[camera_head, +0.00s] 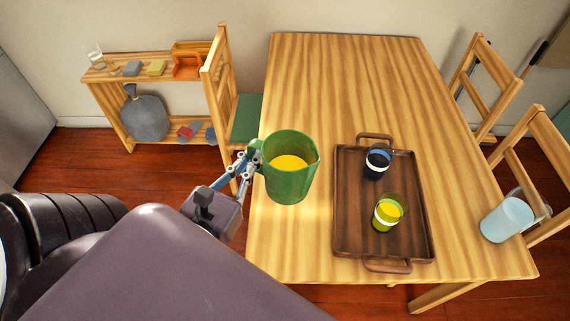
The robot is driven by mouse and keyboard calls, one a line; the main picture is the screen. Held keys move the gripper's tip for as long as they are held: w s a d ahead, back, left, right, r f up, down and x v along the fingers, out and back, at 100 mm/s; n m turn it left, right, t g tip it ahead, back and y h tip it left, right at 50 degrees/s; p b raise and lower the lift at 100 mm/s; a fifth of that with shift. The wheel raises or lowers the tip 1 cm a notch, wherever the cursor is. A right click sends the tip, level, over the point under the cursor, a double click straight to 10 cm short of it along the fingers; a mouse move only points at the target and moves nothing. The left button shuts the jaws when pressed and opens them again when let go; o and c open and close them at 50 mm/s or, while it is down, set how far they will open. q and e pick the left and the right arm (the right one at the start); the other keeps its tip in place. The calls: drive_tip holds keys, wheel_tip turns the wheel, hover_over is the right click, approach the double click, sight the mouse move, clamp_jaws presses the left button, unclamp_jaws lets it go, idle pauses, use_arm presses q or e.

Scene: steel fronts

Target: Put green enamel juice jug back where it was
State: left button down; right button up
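The green enamel juice jug (291,184) is upright at the left side of the wooden table, with orange-yellow juice inside. My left gripper (254,163) is closed around the jug's handle on its left side. The jug's base shows over the table's left part; I cannot tell whether it touches the tabletop or hangs just above it. My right gripper is not in view.
A brown tray (343,210) on the table (340,80) holds a dark blue cup (377,165) and a yellow-green cup (386,218). A pale blue jug (507,219) is at the right. Chairs flank the table. A low shelf (110,116) stands back left. The table's far half is clear.

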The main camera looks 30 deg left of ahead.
use_arm(q)
drive_tip(key=f+b, duration=0.1)
drive_tip(key=f, duration=0.4)
drive_tip(key=f+b, duration=0.1)
drive_tip(key=f, duration=0.4)
drive_tip(key=a+f+b, duration=0.1)
drive_tip(key=f, duration=0.5)
wheel_tip(320, 180, down, 3)
drive_tip(key=shift+d+r, duration=0.1)
drive_tip(key=shift+f, duration=0.2)
